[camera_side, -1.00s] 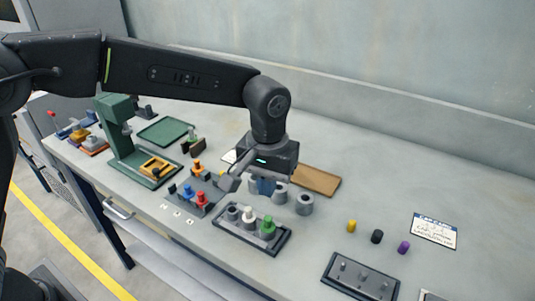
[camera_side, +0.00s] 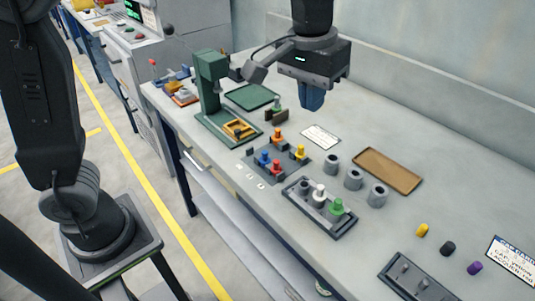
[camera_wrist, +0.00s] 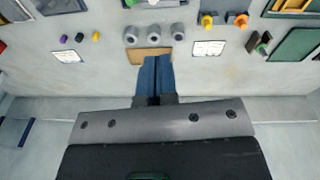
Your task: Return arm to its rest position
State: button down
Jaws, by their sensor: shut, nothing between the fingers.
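My gripper (camera_side: 312,97) hangs above the back of the grey workbench (camera_side: 440,165), well clear of everything on it. Its blue fingers point down and are together, with nothing between them. They also show in the wrist view (camera_wrist: 156,62), shut, in front of the brown tray (camera_wrist: 140,54). In the side view the brown tray (camera_side: 388,169) lies right of the gripper, lower down on the bench. The upper part of my arm runs out of the top of the picture.
Below stand several grey cylinders (camera_side: 353,178), a rack with white and green pegs (camera_side: 318,217), a block with coloured pegs (camera_side: 277,164) and a green press (camera_side: 209,85). A wall runs behind the bench. The air around the gripper is free.

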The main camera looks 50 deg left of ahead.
jog(key=s+a+f+t, duration=0.2)
jog(key=s+a, duration=0.5)
jog(key=s, duration=0.1)
jog(key=s+a+f+m+t, duration=0.1)
jog(key=s+a+f+t, duration=0.1)
jog(key=s+a, duration=0.5)
jog(key=shift+s+a+f, duration=0.2)
jog(key=shift+s+f, duration=0.25)
jog(key=shift+s, duration=0.65)
